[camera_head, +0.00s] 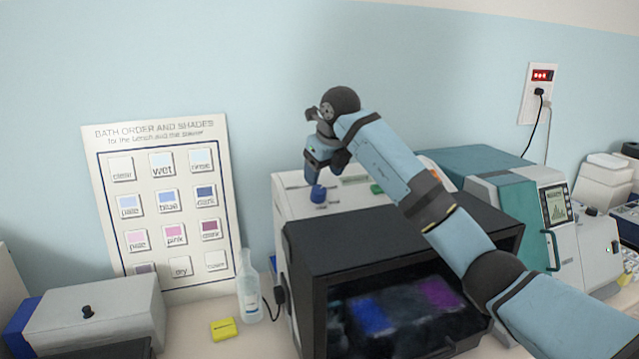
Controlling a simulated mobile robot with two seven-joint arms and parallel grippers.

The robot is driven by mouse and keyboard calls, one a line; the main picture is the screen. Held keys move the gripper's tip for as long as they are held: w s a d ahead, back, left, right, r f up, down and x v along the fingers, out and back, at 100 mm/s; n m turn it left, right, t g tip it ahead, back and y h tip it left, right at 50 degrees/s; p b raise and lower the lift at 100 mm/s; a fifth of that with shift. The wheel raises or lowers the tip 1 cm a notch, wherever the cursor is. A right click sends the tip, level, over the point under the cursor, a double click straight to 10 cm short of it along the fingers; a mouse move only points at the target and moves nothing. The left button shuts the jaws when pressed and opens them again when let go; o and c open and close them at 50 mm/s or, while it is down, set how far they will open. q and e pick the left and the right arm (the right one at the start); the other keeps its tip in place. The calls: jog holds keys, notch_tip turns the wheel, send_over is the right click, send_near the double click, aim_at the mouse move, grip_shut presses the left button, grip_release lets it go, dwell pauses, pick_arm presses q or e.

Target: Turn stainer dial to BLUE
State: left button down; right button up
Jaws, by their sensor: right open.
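The stainer (345,238) is a black-fronted box with a white upper part and a dark window, through which blue and purple patches show. A small blue knob, which looks like the dial (318,193), is on the white upper part at left. My right gripper (316,176) points down directly above the knob, at or very near it. It is open; I cannot tell whether its fingers touch the knob or stand around it. The dial's pointer and labels are too small to read. A green button (376,189) is to the right, partly by my arm. My left gripper is out of view.
A bath order chart (188,283) leans on the wall at left. A clear bottle (248,285) and a yellow block (223,329) stand left of the stainer. A grey box (95,318) is at far left. A teal machine (515,205) with a screen stands at right.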

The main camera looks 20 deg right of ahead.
aim_at(319, 189)
jog(key=p+x, duration=0.1)
jog(key=x, duration=0.3)
jog(key=shift+f, duration=0.1)
jog(key=shift+w+f, duration=0.25)
jog(key=shift+f, duration=0.25)
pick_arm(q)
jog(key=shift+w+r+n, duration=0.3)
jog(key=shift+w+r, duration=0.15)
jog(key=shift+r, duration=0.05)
pick_arm(e)
jog(key=shift+w+f, duration=0.1)
jog(key=shift+f, duration=0.05)
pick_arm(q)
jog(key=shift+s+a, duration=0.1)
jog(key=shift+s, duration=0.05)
pick_arm(e)
jog(key=c, duration=0.9)
